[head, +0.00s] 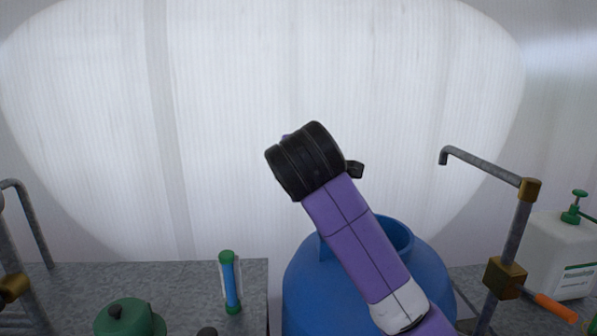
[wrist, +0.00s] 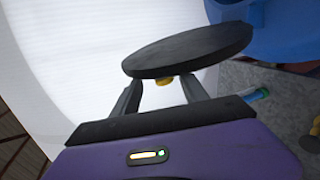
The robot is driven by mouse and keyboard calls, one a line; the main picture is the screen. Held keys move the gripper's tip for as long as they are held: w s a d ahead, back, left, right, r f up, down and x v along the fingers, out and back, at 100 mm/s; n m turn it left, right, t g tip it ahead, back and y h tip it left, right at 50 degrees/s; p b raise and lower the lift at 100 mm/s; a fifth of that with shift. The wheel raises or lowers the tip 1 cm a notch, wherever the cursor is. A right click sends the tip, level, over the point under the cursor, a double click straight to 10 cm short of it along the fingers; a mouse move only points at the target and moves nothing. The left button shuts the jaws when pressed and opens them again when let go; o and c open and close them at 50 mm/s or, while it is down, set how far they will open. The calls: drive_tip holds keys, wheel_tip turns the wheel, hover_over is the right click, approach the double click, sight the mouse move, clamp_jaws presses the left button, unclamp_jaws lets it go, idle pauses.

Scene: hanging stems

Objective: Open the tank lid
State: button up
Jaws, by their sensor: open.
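The blue tank (head: 310,290) stands behind my purple arm in the head view, its round neck (head: 397,235) showing uncovered at the top. It also shows at the upper right of the wrist view (wrist: 285,35). A dark round disc (wrist: 190,50), which looks like the lid, is off the tank in the wrist view. My gripper is open, with one finger on each side of the knob and gaps between. I cannot tell whether the fingertips touch the disc. The head view hides my fingers.
A grey counter (head: 190,275) at the left holds a green pot (head: 128,318) and a blue tube with green caps (head: 230,283). A pipe with an orange handle (head: 548,304) rises right of the tank, near a white pump bottle (head: 555,255). Another pipe (head: 33,225) stands far left.

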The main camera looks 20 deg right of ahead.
drive_tip(key=shift+s, duration=0.1)
drive_tip(key=p+v, duration=0.3)
drive_tip(key=v, duration=0.5)
drive_tip(key=shift+s+a+r+p, duration=0.2)
drive_tip(key=shift+s+a+p, duration=0.1)
idle(0.5)
idle(0.5)
